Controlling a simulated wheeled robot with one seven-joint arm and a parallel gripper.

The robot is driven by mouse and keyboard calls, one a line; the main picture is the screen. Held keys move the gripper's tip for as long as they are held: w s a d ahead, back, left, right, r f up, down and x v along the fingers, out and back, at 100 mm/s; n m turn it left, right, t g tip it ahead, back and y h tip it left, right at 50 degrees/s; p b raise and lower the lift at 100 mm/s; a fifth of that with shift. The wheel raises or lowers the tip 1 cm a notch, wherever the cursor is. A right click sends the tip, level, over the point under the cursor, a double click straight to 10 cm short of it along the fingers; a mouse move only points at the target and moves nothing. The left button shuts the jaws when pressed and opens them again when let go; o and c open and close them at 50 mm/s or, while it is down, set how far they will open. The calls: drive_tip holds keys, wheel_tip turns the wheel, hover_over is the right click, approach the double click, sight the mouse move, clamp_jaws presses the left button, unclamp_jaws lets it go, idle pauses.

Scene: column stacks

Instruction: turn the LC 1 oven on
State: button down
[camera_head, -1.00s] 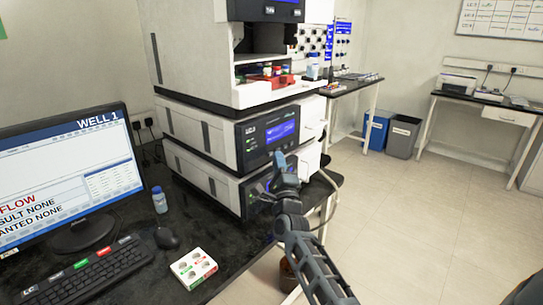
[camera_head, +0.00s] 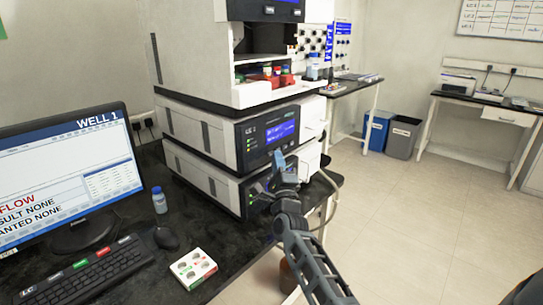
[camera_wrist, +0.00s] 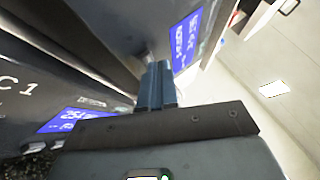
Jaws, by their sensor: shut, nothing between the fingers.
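The lower unit of the stack (camera_head: 213,184) has a dark front panel, mostly covered by my gripper in the head view. In the wrist view its panel (camera_wrist: 25,115) carries a label ending in "C 1" and a lit blue display (camera_wrist: 72,120) with digits starting "25". My gripper (camera_head: 279,158) is shut and empty, in front of this unit's panel. In the wrist view its fingertips (camera_wrist: 158,84) lie together close to the panel, near the seam with the unit above. I cannot tell whether they touch it. No power button can be made out.
The middle unit (camera_head: 200,129) has a lit blue display (camera_head: 281,132). The top unit (camera_head: 187,45) holds coloured vials (camera_head: 275,73). Floor is free at right.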

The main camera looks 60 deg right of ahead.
drive_tip(key=shift+s+a, duration=0.2)
drive_tip(key=shift+s, duration=0.45)
drive_tip(key=s+b, duration=0.1)
drive_tip(key=s, duration=0.1)
drive_tip(key=s+a+b, duration=0.1)
drive_tip(key=s, duration=0.2)
idle(0.9)
